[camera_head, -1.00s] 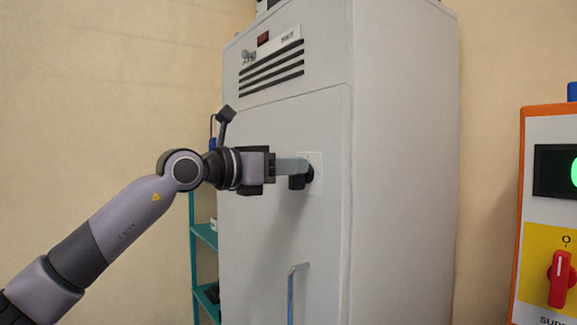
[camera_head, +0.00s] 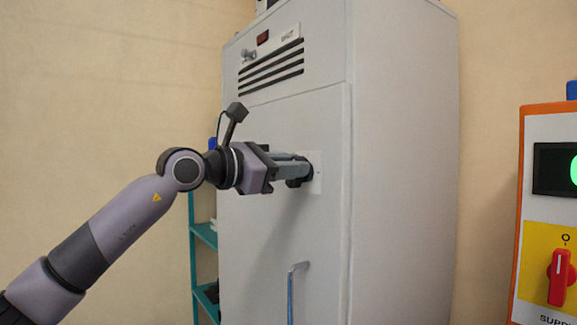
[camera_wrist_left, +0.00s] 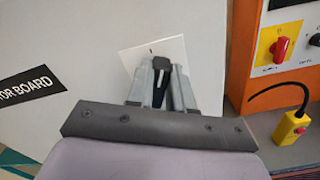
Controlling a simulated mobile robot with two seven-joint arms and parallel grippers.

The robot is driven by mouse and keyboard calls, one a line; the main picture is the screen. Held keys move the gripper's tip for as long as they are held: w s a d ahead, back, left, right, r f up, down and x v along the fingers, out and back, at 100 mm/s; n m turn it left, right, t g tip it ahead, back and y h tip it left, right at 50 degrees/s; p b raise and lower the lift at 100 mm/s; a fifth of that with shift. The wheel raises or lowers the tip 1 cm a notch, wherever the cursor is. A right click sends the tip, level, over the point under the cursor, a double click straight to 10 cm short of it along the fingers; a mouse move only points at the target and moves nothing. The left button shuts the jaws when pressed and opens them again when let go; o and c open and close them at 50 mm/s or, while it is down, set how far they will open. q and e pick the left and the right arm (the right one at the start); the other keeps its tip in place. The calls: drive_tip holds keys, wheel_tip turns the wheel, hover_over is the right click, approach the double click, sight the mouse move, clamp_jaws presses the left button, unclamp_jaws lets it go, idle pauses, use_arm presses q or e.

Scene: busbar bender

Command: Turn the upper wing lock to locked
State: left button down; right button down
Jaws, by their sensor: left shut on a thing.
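The upper wing lock is a dark knob on a pale square plate (camera_head: 317,180) on the front of the grey cabinet. The knob (camera_wrist_left: 161,64) shows in the left wrist view between my fingertips, at the middle of the plate. My left gripper (camera_head: 300,170) is shut on the wing lock, with its fingers reaching in from the left. The fingers hide most of the knob in the head view. In the left wrist view the gripper looks turned relative to the plate. My right gripper is not in view.
The tall grey cabinet (camera_head: 405,170) has a vertical handle (camera_head: 291,290) below the lock. A teal shelf (camera_head: 205,236) stands behind it at the left. An orange-edged panel with a red switch (camera_head: 561,278) stands at the right.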

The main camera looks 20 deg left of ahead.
use_arm(q)
drive_tip(key=m, duration=0.8)
drive_tip(key=f+m, duration=0.1)
drive_tip(key=m, duration=0.3)
drive_tip(key=shift+s+d+f+m, duration=0.1)
drive_tip(key=shift+s+d+m, duration=0.2)
drive_tip(key=shift+m, duration=0.1)
idle(0.3)
drive_tip(key=c, duration=1)
unclamp_jaws()
drive_tip(key=shift+w+d, duration=0.1)
drive_tip(key=shift+f, duration=0.1)
drive_tip(key=b+v, duration=0.2)
drive_tip(key=v, duration=0.5)
